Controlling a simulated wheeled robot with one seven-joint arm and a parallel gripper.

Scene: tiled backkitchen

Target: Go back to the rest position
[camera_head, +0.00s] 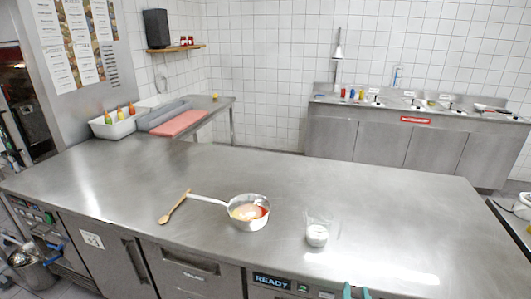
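Two teal tips that look like the fingers of my gripper (356,292) show at the bottom edge, right of the middle. There is a gap between them, and I see nothing held in it. The rest of the gripper is cut off by the frame. The tips appear in front of the steel counter (430,225), below the clear cup and apart from it.
On the counter lie a wooden spoon (174,206), a metal saucepan (248,226) with red and yellow contents, and a clear cup (317,234) with white contents. The counter's right part is clear. A side table holds a white bin (115,128) of bottles.

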